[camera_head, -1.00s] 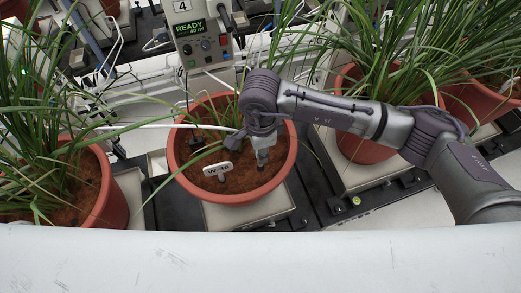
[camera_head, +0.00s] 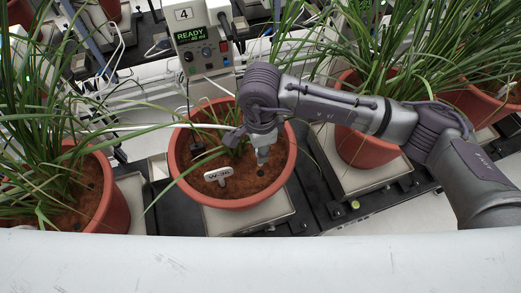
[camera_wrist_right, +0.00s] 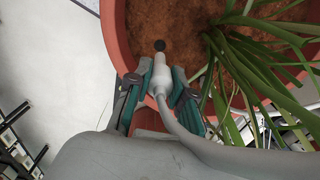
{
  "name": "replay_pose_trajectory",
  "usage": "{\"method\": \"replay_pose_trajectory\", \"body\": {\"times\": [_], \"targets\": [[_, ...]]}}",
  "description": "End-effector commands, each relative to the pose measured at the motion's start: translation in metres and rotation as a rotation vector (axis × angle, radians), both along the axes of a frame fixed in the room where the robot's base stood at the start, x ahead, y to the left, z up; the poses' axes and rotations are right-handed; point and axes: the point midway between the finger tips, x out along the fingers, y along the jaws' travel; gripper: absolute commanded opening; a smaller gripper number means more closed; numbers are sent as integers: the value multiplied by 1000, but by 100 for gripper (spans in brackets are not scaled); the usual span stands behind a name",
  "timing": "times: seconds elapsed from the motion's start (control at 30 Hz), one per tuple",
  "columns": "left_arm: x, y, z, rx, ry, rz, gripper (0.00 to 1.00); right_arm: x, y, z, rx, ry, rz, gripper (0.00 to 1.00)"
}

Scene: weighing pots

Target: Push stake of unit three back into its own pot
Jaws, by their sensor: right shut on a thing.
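My right gripper (camera_head: 263,158) is over the soil of the middle terracotta pot (camera_head: 232,200). In the right wrist view my right gripper (camera_wrist_right: 167,88) is shut on a pale stake (camera_wrist_right: 161,72) with a grey-white tube behind it. The stake's end is beside a small dark hole (camera_wrist_right: 159,45) in the brown soil; I cannot tell whether it touches the soil. The pot's rim (camera_wrist_right: 118,50) curves close to the fingers. A white label W-36 (camera_head: 218,174) stands in this pot. Which pot is unit three is not readable. My left gripper is not in view.
A controller box (camera_head: 203,50) marked 4 and showing READY stands behind the pot. Terracotta pots with long grass stand left (camera_head: 116,205) and right (camera_head: 365,150). Grass leaves (camera_wrist_right: 255,70) hang close to the gripper. A pale bar (camera_head: 250,262) crosses the front.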

Motion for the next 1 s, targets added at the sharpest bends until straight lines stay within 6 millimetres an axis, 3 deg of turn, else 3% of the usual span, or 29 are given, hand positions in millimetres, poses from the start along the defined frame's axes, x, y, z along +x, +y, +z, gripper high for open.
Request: {"method": "replay_pose_trajectory", "body": {"times": [0.6,1.0], "targets": [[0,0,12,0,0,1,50,0,0,37,0,-1,-1,0],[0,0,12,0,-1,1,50,0,-1,38,-1,0,3,0]]}}
